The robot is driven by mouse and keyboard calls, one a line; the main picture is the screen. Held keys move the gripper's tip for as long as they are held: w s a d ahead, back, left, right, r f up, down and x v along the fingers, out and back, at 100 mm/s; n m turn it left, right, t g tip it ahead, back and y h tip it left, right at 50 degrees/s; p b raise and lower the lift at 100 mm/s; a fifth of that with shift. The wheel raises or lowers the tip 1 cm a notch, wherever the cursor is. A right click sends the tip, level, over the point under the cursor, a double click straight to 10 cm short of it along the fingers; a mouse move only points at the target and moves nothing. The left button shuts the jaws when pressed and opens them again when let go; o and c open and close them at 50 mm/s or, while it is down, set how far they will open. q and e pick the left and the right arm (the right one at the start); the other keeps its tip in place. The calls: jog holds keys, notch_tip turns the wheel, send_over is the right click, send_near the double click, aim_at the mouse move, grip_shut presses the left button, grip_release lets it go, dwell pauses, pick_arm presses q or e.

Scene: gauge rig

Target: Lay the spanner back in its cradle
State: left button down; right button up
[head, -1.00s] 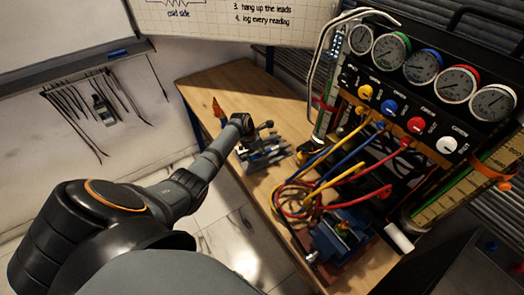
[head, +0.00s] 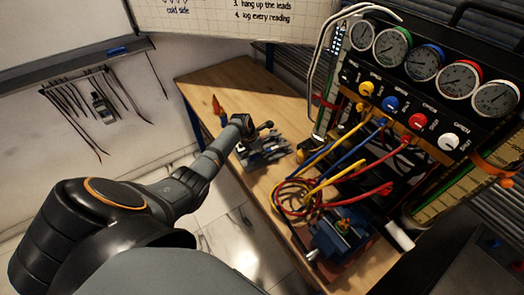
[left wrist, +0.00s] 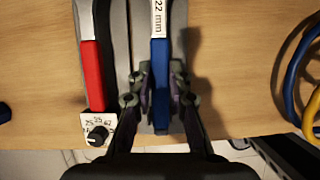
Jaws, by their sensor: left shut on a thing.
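The blue-handled spanner (left wrist: 160,50), marked 22 mm, runs up the left wrist view with its silver shaft at the top. My left gripper (left wrist: 160,88) is shut on its blue handle, one finger on each side. A grey cradle (left wrist: 118,45) lies beneath and beside it on the bench. I cannot tell whether the spanner touches the cradle. In the head view my left gripper (head: 264,130) is small, over the group of tools near the bench's left edge. The spanner's far end is out of the wrist view. My right gripper is not in view.
A red-handled tool (left wrist: 91,75) lies left of the spanner, near a small dial (left wrist: 97,133). Coiled hoses (head: 290,197), a blue vise (head: 340,238) and the gauge panel (head: 430,75) stand to the right. The far left bench top (head: 235,85) is mostly clear.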

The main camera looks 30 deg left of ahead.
pick_arm(q)
jog(key=c, duration=1.2)
grip_release()
jog(key=shift+o, duration=0.2)
jog(key=v, duration=1.2)
